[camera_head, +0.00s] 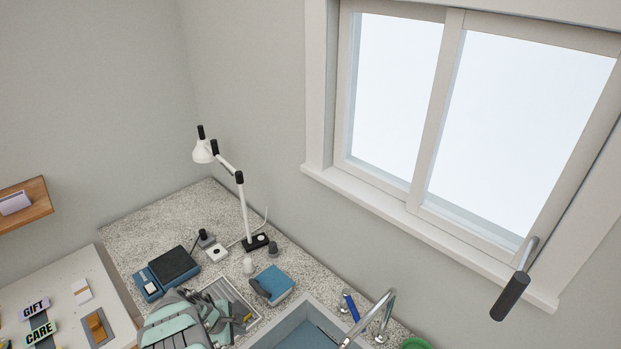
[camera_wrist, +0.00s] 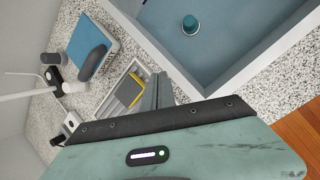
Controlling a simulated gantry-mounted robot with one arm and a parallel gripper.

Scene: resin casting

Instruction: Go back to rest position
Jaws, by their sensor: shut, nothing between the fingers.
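My gripper (camera_wrist: 159,88) shows at the middle of the wrist view, its dark grey fingers together with nothing between them. Its pale green marbled body fills the bottom of that view. In the head view, green and grey parts of my arm show at the bottom, over the front of the speckled counter (camera_head: 135,235). The fingers are seen beside a shallow light tray (camera_wrist: 106,108) that holds a yellow and grey item (camera_wrist: 128,92). I cannot tell how high they are above the counter.
A sink (camera_wrist: 225,65) with a teal round item (camera_wrist: 190,25) lies beside the tray. A blue box (camera_head: 278,283), a white desk lamp (camera_head: 243,205) and a blue scale with a dark top (camera_head: 173,264) stand on the counter. A faucet (camera_head: 385,305) rises at the sink.

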